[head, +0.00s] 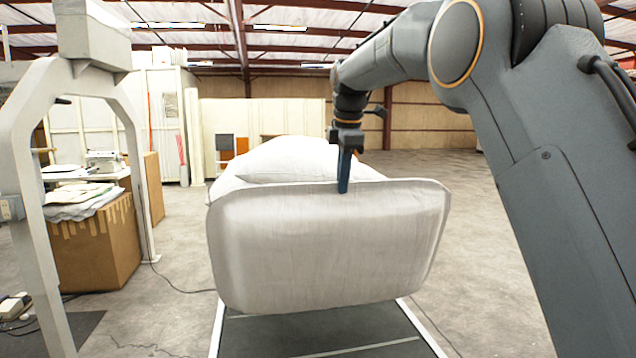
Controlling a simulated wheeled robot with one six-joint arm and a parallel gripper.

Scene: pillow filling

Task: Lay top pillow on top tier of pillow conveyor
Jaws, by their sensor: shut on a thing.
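My gripper (343,186) points down at the top edge of a large white pillow (328,250) in the middle of the head view. Its blue fingers are shut on that edge, and the pillow's broad face hangs toward me. More white pillow-like cloth (290,160) shows directly behind it; I cannot tell where one pillow ends and another begins. Below is a dark surface with pale side rails (425,328), which looks like part of the pillow conveyor. The pillow hides most of the conveyor, and its top tier cannot be made out.
A grey arch-shaped frame (20,190) stands at the left. Beyond it is a cardboard box (95,245) with folded white cloth (80,202) on top. A cable (180,287) lies on the concrete floor. The floor right of the pillow (490,240) is clear.

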